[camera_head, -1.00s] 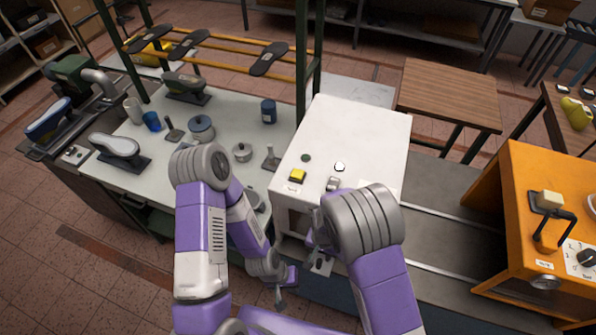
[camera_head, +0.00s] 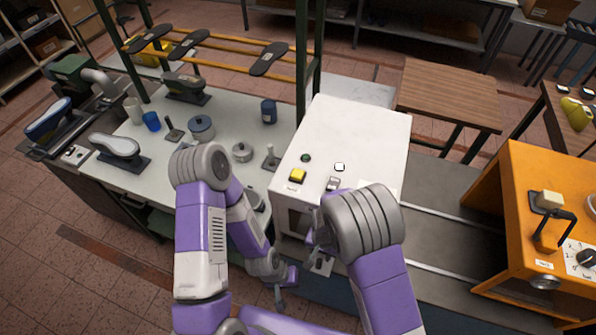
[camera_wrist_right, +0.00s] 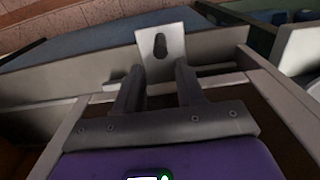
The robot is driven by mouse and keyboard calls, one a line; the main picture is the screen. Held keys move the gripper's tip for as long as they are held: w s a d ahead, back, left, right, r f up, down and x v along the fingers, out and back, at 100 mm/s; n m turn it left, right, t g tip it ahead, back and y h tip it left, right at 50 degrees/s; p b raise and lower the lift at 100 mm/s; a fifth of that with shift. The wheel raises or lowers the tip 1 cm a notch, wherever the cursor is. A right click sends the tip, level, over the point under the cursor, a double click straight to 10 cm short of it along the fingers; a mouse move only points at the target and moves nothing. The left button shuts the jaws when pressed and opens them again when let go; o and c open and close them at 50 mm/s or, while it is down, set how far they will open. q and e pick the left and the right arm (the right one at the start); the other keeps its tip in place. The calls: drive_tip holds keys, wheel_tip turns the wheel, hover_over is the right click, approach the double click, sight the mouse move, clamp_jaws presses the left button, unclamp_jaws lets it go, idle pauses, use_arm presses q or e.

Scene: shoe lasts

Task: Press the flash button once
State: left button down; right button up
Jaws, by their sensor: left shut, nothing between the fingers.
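I cannot read the label. A round indicator (camera_head: 305,158) beside the button shows green. A small white square (camera_head: 340,167) lies farther right on the box top. My left gripper (camera_head: 280,300) is low in front of the box, shut and empty, well apart from the button. My right gripper (camera_head: 320,255) is at the box front, partly hidden by my arm. In the right wrist view its two fingers (camera_wrist_right: 158,85) stand apart at a metal plate with a keyhole-shaped slot (camera_wrist_right: 167,45); whether they grip it is unclear.
A workbench (camera_head: 225,165) with pots, cups and shoe lasts stands left of the box, beside a green post. A grey conveyor-like surface (camera_head: 435,190) runs right of the box to an orange machine (camera_head: 550,190). A wooden table (camera_head: 450,95) stands behind.

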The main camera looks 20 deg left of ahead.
drive_tip(key=s+d+f+y+b, duration=0.1)
drive_tip(key=s+d+f+b, duration=0.2)
drive_tip(key=f, duration=0.4)
drive_tip(key=s+d+f+m+y+b, duration=0.1)
drive_tip(key=s+d+f+b, duration=0.3)
drive_tip(key=f+b, duration=0.3)
drive_tip(key=s+d+f+y+b, duration=0.2)
drive_tip(key=s+d+f+b, duration=0.1)
drive_tip(key=d+f+b, duration=0.2)
wheel_tip(320, 180, down, 2)
drive_tip(key=shift+s+d+f+m+t, duration=0.15)
drive_tip(key=shift+s+d+m+t, duration=0.15)
drive_tip(key=shift+d, duration=0.3)
